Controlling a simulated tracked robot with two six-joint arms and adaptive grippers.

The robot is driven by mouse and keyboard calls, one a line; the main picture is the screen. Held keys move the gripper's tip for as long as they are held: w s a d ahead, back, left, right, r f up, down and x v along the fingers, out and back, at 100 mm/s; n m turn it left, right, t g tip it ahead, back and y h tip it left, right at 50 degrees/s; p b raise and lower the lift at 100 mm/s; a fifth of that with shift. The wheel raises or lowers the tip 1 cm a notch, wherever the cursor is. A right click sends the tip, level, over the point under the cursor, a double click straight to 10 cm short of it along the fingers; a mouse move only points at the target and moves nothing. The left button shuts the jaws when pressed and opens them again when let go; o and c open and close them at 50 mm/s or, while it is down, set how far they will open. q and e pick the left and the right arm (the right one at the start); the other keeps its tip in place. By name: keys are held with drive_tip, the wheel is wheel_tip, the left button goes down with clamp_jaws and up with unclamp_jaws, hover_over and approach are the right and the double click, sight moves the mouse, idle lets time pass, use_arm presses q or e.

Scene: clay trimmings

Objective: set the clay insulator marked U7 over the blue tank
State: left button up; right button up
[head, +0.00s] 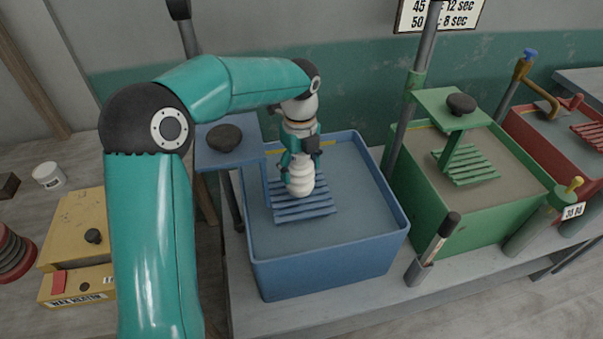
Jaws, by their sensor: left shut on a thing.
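My left gripper (301,162) points down over the blue tank (329,278) and is shut on the clay insulator (300,182). The insulator is pale cream, ribbed and roughly upright. It shows in front of the blue slatted rack (303,209) in the tank; I cannot tell whether it touches the slats. No U7 mark is readable on it from here. The blue tank is filled with a grey-blue liquid. My right gripper is not in view.
A green tank (455,222) with a green rack (466,165) stands to the right, and a red tank (553,143) beyond it. A blue bracket with a black knob (224,138) stands left of the blue tank. A yellow box (80,225) and white jar (49,176) are at left.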

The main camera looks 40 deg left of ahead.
use_arm(q)
drive_tip(key=shift+f, duration=1.1)
drive_tip(key=o, duration=1.7)
drive_tip(key=shift+f, duration=0.1)
wheel_tip(320, 180, up, 12)
drive_tip(key=shift+r, duration=0.1)
drive_tip(key=shift+d, duration=0.1)
